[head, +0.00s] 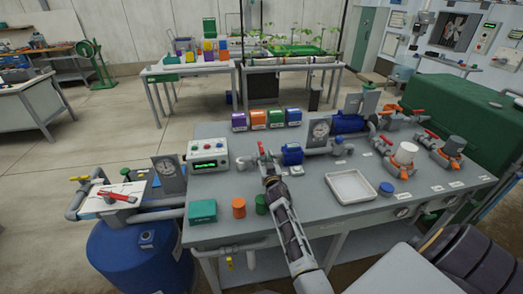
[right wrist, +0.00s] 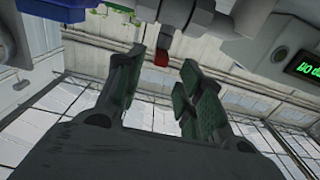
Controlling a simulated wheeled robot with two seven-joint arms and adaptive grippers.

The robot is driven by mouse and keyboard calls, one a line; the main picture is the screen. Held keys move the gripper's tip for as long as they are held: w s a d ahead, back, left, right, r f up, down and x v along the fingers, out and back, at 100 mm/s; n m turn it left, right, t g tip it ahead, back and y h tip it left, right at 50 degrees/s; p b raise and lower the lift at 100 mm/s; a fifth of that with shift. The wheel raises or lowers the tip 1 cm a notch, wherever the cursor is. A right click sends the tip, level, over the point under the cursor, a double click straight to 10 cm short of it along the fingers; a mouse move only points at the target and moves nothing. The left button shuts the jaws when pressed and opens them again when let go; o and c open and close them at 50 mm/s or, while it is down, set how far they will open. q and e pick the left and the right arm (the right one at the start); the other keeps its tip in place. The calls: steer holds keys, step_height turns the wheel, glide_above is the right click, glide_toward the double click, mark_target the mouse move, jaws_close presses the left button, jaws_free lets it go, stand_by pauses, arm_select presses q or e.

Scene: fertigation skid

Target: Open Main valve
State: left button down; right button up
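A small valve with a red handle (head: 260,149) stands on the skid's pipework, left of a blue fitting (head: 292,154). The labels are too small to read, so I cannot tell if it is the Main valve. My right gripper (head: 269,174) is just in front of this valve. In the right wrist view, the gripper (right wrist: 164,66) is open, with its dark green pads apart. A red tip (right wrist: 162,58) shows between the fingertips, with clear gaps on both sides. No contact is visible. My left gripper is not in view.
A control box (head: 208,157) with a green display stands left of the valve. Teal, orange and green items (head: 202,210) sit near the front edge. A white tray (head: 351,187) lies to the right. Other red-handled valves (head: 390,108) are at the right. A blue tank (head: 137,260) stands left.

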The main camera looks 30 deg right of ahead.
mark_target(262, 148)
steer(key=shift+w+d, duration=0.1)
steer(key=shift+w, duration=0.1)
steer(key=shift+w+d, duration=0.1)
steer(key=shift+w, duration=0.25)
steer(key=shift+w+d, duration=0.2)
steer(key=shift+w, duration=0.4)
steer(key=shift+w+d, duration=0.25)
steer(key=shift+w, duration=0.35)
steer(key=shift+w+d, duration=0.2)
steer(key=shift+w, duration=0.4)
steer(key=shift+w+d, duration=0.15)
steer(key=shift+w, duration=0.15)
steer(key=shift+w+d, duration=0.1)
steer(key=shift+w, duration=0.15)
steer(key=shift+w+d+b, duration=0.1)
steer(key=shift+w+b, duration=0.25)
steer(key=shift+w, duration=0.1)
steer(key=shift+w+d, duration=0.1)
steer(key=shift+w, duration=0.1)
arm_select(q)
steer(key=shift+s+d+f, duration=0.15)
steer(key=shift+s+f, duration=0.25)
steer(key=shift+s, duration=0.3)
arm_select(e)
steer(key=shift+c, duration=0.3)
